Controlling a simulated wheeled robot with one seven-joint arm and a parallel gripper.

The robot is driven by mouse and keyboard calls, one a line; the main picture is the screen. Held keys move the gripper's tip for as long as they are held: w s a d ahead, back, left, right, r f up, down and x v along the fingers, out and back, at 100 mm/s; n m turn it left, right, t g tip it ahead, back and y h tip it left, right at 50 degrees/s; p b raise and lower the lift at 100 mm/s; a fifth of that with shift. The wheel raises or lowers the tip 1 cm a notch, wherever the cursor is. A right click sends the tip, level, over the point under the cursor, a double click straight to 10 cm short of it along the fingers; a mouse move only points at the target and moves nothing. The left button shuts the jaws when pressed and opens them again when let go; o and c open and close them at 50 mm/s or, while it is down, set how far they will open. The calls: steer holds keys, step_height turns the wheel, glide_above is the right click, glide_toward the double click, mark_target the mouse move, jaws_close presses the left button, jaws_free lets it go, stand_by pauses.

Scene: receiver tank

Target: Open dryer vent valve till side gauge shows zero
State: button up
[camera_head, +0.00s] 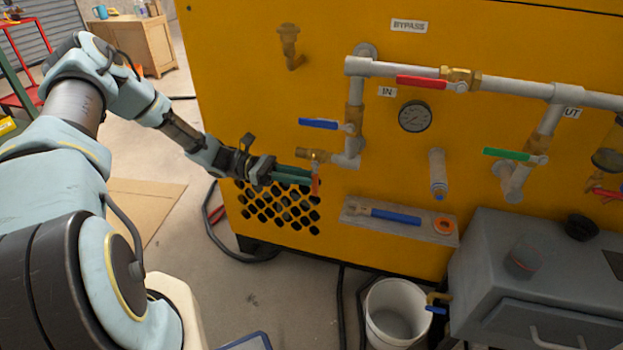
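A small brass valve (313,155) sticks out to the left from the foot of the IN pipe on the yellow cabinet. Its orange-red lever (317,186) hangs down. My gripper (309,177) reaches in from the left, with its green fingers at this lever. I cannot tell whether they touch it or how far apart they are. A round gauge (415,116) with a pale face sits right of the IN pipe; its needle is too small to read. No label naming the dryer vent valve is readable.
Blue (319,124), red (420,82) and green (507,155) lever handles sit on the grey piping. A shelf (352,215) below holds a blue-handled tool and an orange ring. A white bucket (396,312) and a grey box unit (500,275) stand below right.

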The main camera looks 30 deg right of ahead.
steer(key=v, duration=0.8)
steer(key=s+a+r+m+t+y, duration=0.3)
steer(key=a+r+t+y, duration=0.15)
steer(key=a, duration=0.45)
steer(key=s+a+r+m+t+y, duration=0.2)
steer(key=a+r+m+t+y, duration=0.25)
steer(key=a, duration=0.35)
steer(key=s+a+r+m+t+y, duration=0.3)
steer(key=a+r+t+y, duration=0.15)
steer(key=a, duration=0.45)
step_height(320, 180, up, 19)
steer(key=p, duration=1.8)
steer(key=shift+f+t, duration=0.1)
steer(key=shift+t, duration=0.15)
